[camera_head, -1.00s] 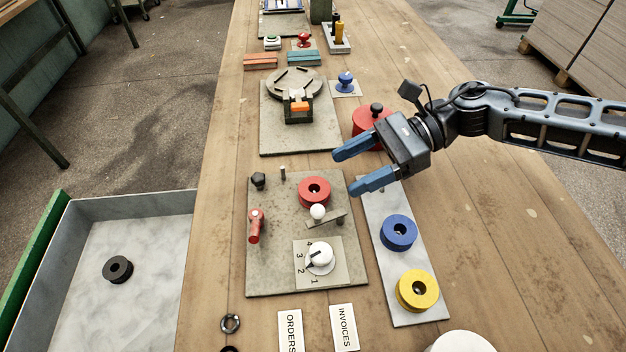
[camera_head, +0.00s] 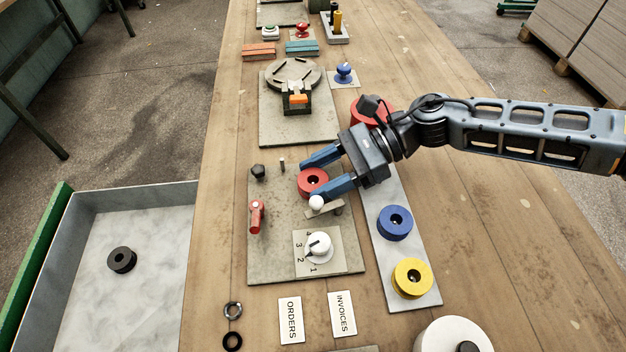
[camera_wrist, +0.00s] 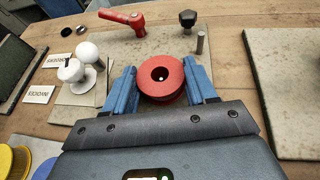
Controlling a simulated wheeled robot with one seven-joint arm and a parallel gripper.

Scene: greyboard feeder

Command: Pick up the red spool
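The red spool (camera_head: 313,181) sits on a grey board (camera_head: 271,268) on the bench. It has a dark centre hole. My gripper (camera_head: 311,178) has its blue fingers on both sides of the spool, one behind it and one in front. In the wrist view the spool (camera_wrist: 161,78) lies between the two spread fingers (camera_wrist: 162,88). The fingers look open around it. I cannot tell whether either finger touches it.
A white ball knob (camera_head: 317,203) stands close to the front finger. A black knob (camera_head: 258,172), a metal pin (camera_head: 282,164), a red handle (camera_head: 257,216) and a white dial (camera_head: 319,247) share the board. Blue (camera_head: 395,222) and yellow (camera_head: 413,277) spools stand right.

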